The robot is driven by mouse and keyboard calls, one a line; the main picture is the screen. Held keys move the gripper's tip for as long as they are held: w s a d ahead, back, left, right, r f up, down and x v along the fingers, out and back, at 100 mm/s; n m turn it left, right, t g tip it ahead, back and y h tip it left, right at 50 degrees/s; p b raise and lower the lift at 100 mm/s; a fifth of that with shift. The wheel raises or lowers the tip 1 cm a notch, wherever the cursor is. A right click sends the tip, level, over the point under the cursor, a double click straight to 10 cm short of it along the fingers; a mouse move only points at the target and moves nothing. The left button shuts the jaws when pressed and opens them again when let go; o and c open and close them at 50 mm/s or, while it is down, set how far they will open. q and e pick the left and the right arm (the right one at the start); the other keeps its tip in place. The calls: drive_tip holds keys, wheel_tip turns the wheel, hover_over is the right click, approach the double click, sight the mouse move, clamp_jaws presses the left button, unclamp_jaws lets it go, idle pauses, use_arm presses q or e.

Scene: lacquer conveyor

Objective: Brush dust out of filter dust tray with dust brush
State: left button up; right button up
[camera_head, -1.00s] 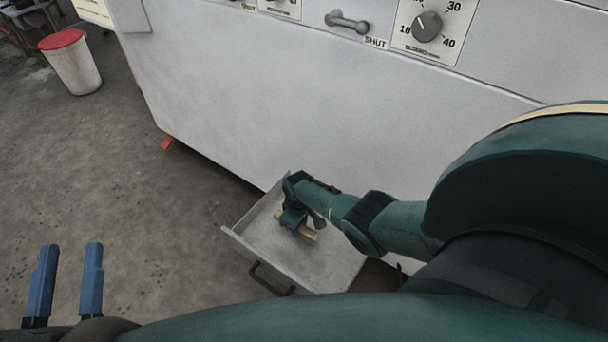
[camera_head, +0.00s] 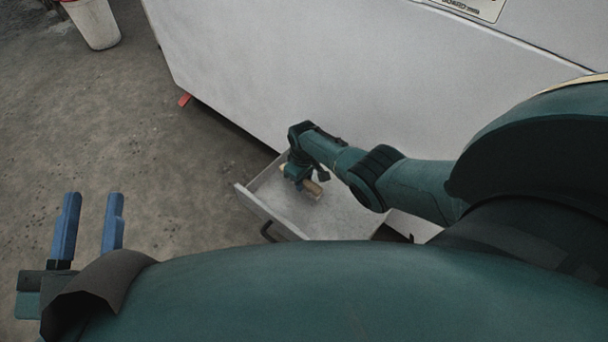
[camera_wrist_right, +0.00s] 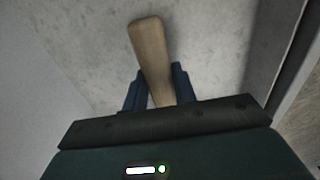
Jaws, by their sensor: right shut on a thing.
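The filter dust tray (camera_head: 345,220) is a grey metal drawer pulled out from the foot of the white machine, with a dark handle on its front. My right gripper (camera_head: 302,182) is inside the tray area, shut on the dust brush (camera_head: 313,188). The brush's tan wooden body shows between the blue fingers in the right wrist view (camera_wrist_right: 152,55); its bristles are hidden. The tray floor (camera_wrist_right: 90,50) looks pale and speckled there. My left gripper (camera_head: 88,228) has two blue fingers apart, empty, over the floor at the left.
The white machine (camera_head: 300,70) stands behind the tray. A white bin (camera_head: 93,25) stands at the top left, and a red foot (camera_head: 184,100) shows under the machine. The concrete floor left of the tray is clear.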

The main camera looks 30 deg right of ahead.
drive_tip(key=shift+r+p, duration=2.3)
drive_tip(key=shift+r, duration=0.35)
wheel_tip(320, 180, up, 3)
drive_tip(key=p, duration=0.3)
drive_tip(key=shift+r, duration=0.1)
